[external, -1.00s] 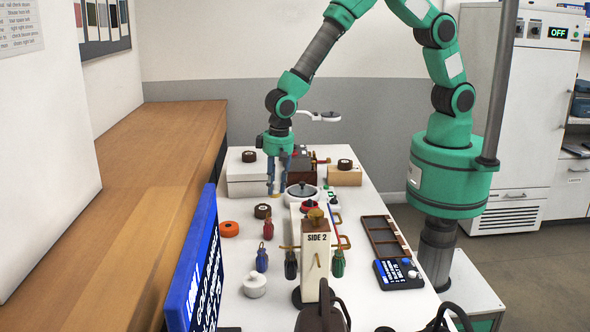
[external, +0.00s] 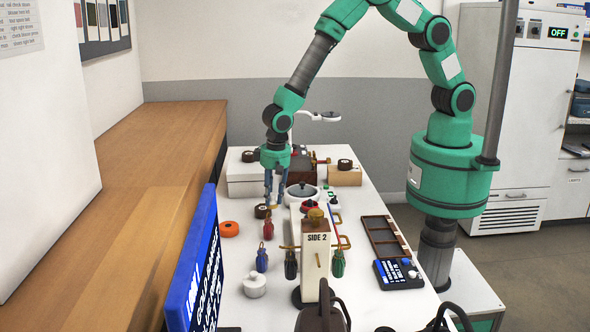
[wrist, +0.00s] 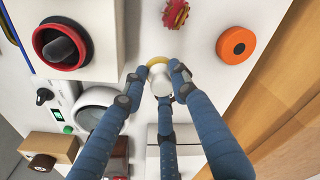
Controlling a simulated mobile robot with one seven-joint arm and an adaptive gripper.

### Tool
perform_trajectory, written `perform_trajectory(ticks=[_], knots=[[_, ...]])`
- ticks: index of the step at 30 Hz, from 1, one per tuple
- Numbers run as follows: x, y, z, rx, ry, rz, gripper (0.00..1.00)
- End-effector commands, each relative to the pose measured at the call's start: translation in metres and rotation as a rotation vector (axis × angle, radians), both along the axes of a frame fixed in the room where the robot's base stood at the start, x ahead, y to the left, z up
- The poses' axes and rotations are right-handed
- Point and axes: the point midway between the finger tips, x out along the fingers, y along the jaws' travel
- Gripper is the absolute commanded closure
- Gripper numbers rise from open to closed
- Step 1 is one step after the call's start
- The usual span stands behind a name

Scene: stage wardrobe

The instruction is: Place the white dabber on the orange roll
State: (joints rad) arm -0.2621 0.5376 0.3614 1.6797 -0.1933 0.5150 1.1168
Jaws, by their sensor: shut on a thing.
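My gripper (wrist: 160,80) is shut on the white dabber (wrist: 162,84), a small white piece with a yellow end (wrist: 157,62), seen between the fingers in the wrist view. In the external view my gripper (external: 273,200) points down over the far part of the white table, with the dabber barely visible at its fingertips. The orange roll (external: 229,229) lies flat near the table's left edge, apart from the gripper. In the wrist view the orange roll (wrist: 236,46) shows its dark centre, up and to the right of the dabber. Nothing shows on top of it.
A dark roll (external: 260,211) lies by my fingertips, partly hidden. A blue tool (external: 262,258), a red tool (external: 268,229) and a white round pot (external: 254,285) stand nearer. The SIDE 2 post (external: 316,262) rises to the right. A wooden ledge (external: 150,190) runs along the left.

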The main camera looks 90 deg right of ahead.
Motion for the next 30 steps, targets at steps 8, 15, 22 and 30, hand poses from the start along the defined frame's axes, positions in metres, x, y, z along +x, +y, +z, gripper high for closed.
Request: perform_trajectory(ticks=[8, 15, 22, 30], knots=[[0.028, 0.006, -0.003, 0.001, -0.001, -0.001, 0.91], [0.065, 0.014, -0.008, 0.001, -0.001, -0.001, 0.91], [0.099, 0.022, -0.011, 0.000, 0.000, 0.000, 0.91], [0.137, 0.030, -0.014, 0.000, 0.000, -0.001, 0.91]])
